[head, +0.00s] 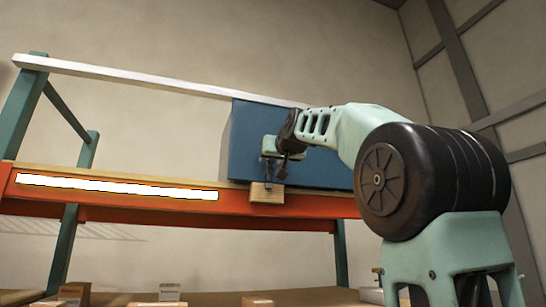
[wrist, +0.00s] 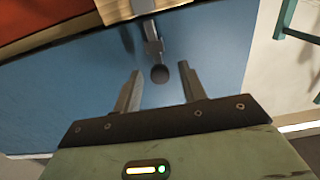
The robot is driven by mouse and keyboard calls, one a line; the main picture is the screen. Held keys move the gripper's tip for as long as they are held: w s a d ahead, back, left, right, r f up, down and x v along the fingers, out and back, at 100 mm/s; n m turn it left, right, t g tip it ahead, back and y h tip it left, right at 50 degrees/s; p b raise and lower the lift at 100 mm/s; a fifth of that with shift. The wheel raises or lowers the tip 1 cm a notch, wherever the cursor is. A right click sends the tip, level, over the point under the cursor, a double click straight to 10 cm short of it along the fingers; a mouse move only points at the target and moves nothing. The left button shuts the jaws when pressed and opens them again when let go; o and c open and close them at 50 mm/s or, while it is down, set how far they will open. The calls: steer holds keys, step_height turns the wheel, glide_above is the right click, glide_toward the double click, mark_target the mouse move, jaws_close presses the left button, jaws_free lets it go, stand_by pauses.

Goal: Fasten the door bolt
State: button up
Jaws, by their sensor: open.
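A blue box or door panel (head: 240,140) stands on the shelf and fills much of the wrist view (wrist: 75,95). A metal bolt (wrist: 152,34) with a dark round knob (wrist: 159,74) lies against the blue face, running up toward a wooden block (wrist: 135,9). The same block (head: 267,192) sits on the front of the shelf edge below the box in the head view. My gripper (wrist: 160,68) is open, with one finger on each side of the knob and visible gaps to it. In the head view my gripper (head: 274,160) hides the bolt.
An orange shelf beam (head: 300,214) with a white strip (head: 117,187) runs below the box. A pale rail (head: 150,79) crosses above, and a teal post (head: 24,105) stands at left. Small cartons (head: 72,293) lie on a lower surface. The shelf left of the box is clear.

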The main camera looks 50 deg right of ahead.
mark_target(269, 172)
jaws_close()
steer(key=shift+f+b, duration=1.45)
steer(key=shift+f, duration=0.1)
jaws_free()
